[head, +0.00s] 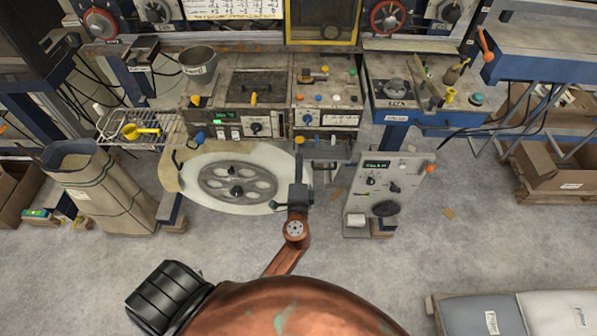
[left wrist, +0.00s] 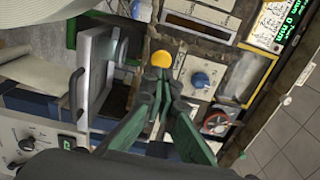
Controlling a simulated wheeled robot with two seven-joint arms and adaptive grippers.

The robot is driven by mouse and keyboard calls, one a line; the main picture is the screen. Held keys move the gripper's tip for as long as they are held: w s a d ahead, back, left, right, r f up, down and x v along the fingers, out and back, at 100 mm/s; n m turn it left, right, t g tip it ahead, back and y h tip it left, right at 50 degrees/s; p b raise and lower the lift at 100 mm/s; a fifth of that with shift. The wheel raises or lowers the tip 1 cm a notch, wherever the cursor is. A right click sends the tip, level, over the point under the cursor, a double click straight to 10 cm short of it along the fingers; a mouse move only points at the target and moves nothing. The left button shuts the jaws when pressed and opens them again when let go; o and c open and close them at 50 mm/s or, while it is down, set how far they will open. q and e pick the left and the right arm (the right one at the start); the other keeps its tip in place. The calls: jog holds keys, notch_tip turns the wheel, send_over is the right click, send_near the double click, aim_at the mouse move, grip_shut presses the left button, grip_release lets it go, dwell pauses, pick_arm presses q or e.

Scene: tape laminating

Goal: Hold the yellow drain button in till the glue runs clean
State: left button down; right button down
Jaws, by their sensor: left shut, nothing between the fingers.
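The yellow button (head: 299,140) is a small round knob on the front of the machine, below the control panel. It shows large in the left wrist view (left wrist: 161,58). My left gripper (head: 298,155) is shut and empty, its fingers pointing at the button. In the left wrist view the closed fingertips (left wrist: 159,76) overlap the button's lower edge. I cannot tell whether they touch it or how far in it is. No running glue can be made out. My right gripper is not in view.
A large pale disc with a grey spoked wheel (head: 238,181) lies left of my left gripper. A grey control box (head: 384,192) with an orange knob stands to its right. A blue knob (left wrist: 200,80) sits beside the button. Open floor lies in front.

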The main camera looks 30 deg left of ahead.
aim_at(300, 141)
pick_arm(q)
jog(key=x, duration=0.5)
jog(key=shift+w+a, duration=0.2)
jog(key=shift+w, duration=0.05)
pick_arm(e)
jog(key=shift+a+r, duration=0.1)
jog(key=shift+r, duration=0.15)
pick_arm(q)
jog(key=shift+w, duration=0.1)
